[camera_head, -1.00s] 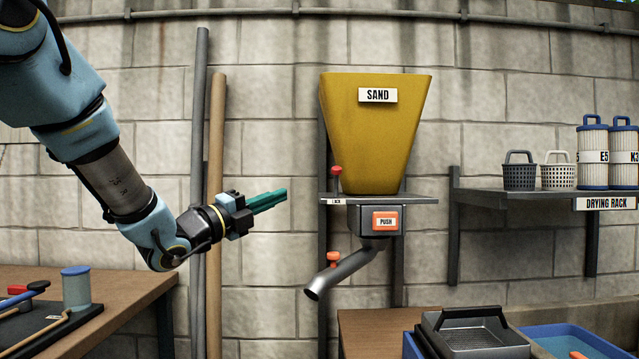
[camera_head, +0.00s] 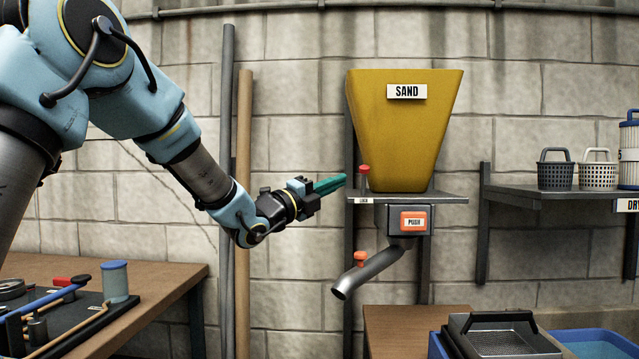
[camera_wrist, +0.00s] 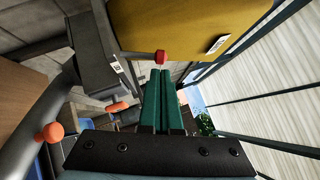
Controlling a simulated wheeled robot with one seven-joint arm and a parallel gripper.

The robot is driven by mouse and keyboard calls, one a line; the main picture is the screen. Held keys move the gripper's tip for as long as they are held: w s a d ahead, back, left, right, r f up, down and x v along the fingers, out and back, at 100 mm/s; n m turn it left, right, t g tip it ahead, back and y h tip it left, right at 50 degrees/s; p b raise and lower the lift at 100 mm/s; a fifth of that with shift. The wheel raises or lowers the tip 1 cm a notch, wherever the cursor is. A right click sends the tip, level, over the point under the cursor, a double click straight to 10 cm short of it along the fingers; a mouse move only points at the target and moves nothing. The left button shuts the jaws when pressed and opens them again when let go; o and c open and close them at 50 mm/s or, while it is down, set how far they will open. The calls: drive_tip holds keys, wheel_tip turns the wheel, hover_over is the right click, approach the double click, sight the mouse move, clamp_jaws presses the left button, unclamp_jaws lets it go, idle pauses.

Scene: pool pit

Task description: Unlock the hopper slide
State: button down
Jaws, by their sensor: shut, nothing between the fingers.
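A red-knobbed lock pin (camera_head: 364,170) rises from the shelf's left end, above a small "LOCK" label (camera_head: 363,201). My gripper (camera_head: 344,179) has its teal fingers shut and empty, with the tips just left of the red knob. In the wrist view the red knob (camera_wrist: 161,57) shows just beyond the fingertips (camera_wrist: 161,73). I cannot tell whether they touch. Below the shelf are an orange "PUSH" button (camera_head: 413,222) and a grey spout with an orange knob (camera_head: 360,259).
Two upright poles (camera_head: 243,200) lean on the wall behind my arm. A workbench with tools (camera_head: 180,275) is at the lower left. A drying rack shelf (camera_head: 560,197) with baskets is at the right.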

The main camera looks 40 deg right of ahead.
sight(361, 171)
drive_tip(key=shift+p+x, duration=0.85)
drive_tip(key=shift+x, duration=1.8)
